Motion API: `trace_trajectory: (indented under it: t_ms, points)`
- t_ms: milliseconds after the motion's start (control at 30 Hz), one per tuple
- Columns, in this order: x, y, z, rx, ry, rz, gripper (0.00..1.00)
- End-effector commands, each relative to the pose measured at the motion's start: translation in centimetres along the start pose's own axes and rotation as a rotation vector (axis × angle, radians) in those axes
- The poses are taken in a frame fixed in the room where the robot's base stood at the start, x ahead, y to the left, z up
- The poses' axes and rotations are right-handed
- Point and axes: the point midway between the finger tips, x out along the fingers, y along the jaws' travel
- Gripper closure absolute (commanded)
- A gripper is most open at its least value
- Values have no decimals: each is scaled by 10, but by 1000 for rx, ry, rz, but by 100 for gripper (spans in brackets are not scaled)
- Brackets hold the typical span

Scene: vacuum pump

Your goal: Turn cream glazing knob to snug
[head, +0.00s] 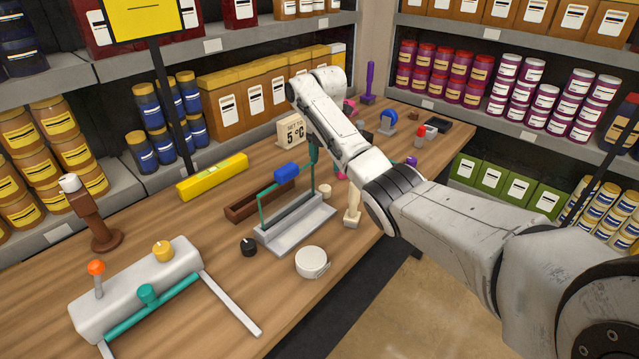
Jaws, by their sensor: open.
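No part of my gripper can be made out in the head view; my white arm reaches in from the right, and its far end folds behind its own forearm. A cream upright piece (352,215) on a small foot stands at the table's front edge, just left of my arm. A smaller cream knob-like piece (325,191) is behind it, to its left. I cannot tell for certain which is the glazing knob, nor how far it is turned.
A grey stand with a green frame (287,208) stands mid-table, with a black knob (249,246) and a white round case (312,262) near it. Stocked shelves line the back.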

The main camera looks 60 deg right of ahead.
Motion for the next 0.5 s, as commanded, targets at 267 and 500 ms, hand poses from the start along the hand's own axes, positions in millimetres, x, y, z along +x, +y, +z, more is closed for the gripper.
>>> trace_trajectory:
  t_ms: [267, 500]
  points:
    - [50, -1, -1, 0, 2, -4, 35]
    - [84, 0, -1, -1, 1, -3, 35]
